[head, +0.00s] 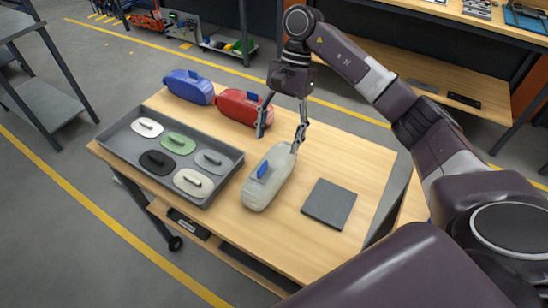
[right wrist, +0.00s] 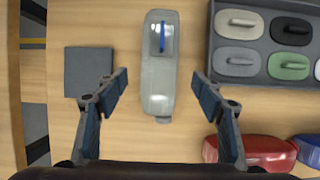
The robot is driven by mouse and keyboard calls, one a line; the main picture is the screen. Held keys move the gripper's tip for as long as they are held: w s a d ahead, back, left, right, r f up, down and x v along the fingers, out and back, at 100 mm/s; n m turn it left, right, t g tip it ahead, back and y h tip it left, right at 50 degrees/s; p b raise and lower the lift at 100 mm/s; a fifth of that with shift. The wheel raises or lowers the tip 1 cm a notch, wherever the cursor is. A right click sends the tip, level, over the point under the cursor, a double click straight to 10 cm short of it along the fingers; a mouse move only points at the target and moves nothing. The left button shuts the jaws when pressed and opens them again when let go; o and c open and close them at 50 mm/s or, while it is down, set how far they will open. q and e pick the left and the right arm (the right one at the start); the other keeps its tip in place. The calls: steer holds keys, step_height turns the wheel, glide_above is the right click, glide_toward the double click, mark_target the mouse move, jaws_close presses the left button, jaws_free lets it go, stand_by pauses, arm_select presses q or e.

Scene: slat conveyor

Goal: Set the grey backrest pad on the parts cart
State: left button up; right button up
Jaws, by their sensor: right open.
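The grey backrest pad (head: 268,180), as I take it, is a long pale grey rounded body with a blue tab on top. It lies on the wooden top of the parts cart (head: 338,168), between the tray and a dark square mat. In the right wrist view the pad (right wrist: 158,80) shows lengthwise between the fingers. My right gripper (head: 281,139) is open and empty at the pad's far end, fingers pointing down; it also shows in the right wrist view (right wrist: 160,78). I cannot tell whether a fingertip touches the pad. My left gripper is not in view.
A grey tray (head: 218,184) at left holds several oval handled pieces. A red body (head: 240,107) and a blue body (head: 189,87) lie at the cart's back. The dark square mat (head: 329,204) is bare. A bench (head: 430,65) stands behind; a shelf (head: 45,100) stands left.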

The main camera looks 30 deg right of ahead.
steer(key=shift+v, duration=1.1)
